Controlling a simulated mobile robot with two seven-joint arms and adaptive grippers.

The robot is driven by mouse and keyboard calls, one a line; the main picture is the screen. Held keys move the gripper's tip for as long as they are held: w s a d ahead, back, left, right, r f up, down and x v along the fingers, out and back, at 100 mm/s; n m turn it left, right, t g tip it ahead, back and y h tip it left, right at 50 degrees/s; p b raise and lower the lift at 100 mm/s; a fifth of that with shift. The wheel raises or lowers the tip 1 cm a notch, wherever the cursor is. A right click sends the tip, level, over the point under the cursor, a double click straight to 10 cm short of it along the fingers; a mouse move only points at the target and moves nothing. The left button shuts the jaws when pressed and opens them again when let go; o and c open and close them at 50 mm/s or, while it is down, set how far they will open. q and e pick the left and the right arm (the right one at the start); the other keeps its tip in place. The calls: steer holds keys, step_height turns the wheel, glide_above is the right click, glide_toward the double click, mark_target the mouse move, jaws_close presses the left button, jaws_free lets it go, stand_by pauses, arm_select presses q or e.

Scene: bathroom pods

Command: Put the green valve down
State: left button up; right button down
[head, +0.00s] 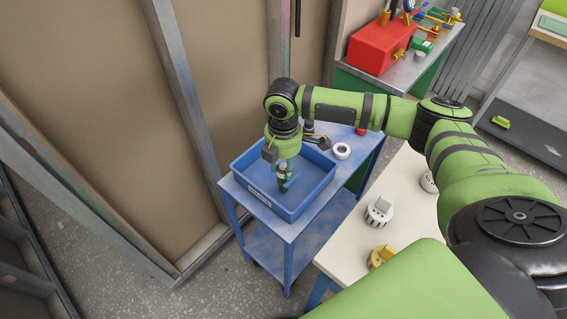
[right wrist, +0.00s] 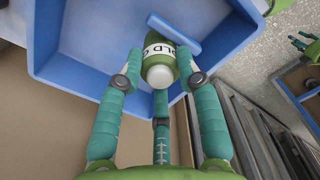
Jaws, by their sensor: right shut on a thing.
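The green valve (right wrist: 158,62), with a white label band reading part of "OLD C" and a pale round end, is between the fingers of my right gripper (right wrist: 160,80) in the right wrist view. The gripper is shut on it. In the head view my right gripper (head: 284,180) points down into the blue tray (head: 305,206), and its fingers mostly hide the valve. The tray's blue floor lies beyond the valve in the right wrist view. I cannot tell whether the valve touches it. My left gripper is not in view.
The tray stands on a blue cart (head: 285,232). A tape roll (head: 342,151) and a dark tool (head: 318,140) lie beside it. A pale table (head: 408,219) at right holds a white fitting (head: 379,211) and a yellow fitting (head: 381,256). A framed wall panel (head: 95,110) stands left.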

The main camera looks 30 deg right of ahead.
steer(key=c, duration=1.1)
jaws_free()
steer(key=shift+f, duration=0.1)
steer(key=shift+o, duration=1.3)
steer(key=shift+r, duration=0.45)
step_height(320, 180, up, 11)
steer(key=b, duration=0.2)
steer(key=shift+r+b, duration=0.2)
steer(key=shift+b, duration=0.1)
